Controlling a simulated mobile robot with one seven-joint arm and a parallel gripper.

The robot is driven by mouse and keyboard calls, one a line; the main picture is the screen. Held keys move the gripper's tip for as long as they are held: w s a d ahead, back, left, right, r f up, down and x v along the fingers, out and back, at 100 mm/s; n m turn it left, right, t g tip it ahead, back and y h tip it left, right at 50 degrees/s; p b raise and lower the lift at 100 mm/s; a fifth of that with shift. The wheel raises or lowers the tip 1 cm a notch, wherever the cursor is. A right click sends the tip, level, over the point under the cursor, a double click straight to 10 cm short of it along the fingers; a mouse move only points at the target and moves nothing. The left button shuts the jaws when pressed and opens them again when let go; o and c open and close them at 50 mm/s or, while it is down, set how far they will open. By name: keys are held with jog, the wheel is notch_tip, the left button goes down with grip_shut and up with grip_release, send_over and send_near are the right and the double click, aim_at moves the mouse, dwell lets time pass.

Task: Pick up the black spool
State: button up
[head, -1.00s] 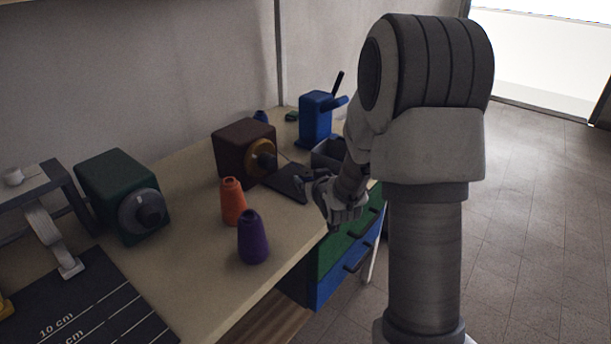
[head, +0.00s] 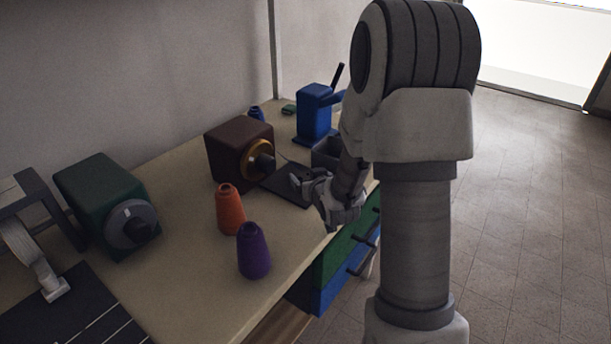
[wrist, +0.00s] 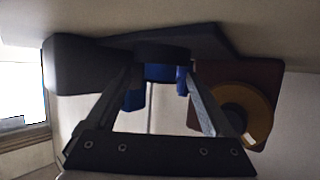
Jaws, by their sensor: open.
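My gripper (head: 302,180) is open beside the dark mat at the front of the brown machine. In the wrist view its two fingers (wrist: 157,78) stand apart with a gap between them. A dark rounded thing (wrist: 162,54), which looks like the black spool, shows at the far end of that gap, against the dark mat (wrist: 215,42). I cannot tell whether the fingertips touch it. In the head view I cannot make the spool out; the gripper covers that spot of the mat (head: 283,187).
A brown machine (head: 225,150) with a yellow disc stands left of my gripper, a blue machine (head: 314,115) behind, and a dark bin (head: 326,150) close behind. Orange (head: 230,212) and purple (head: 253,255) cones stand nearer. A green machine (head: 95,200) is at left.

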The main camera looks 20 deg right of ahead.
grip_shut()
dwell(0.5)
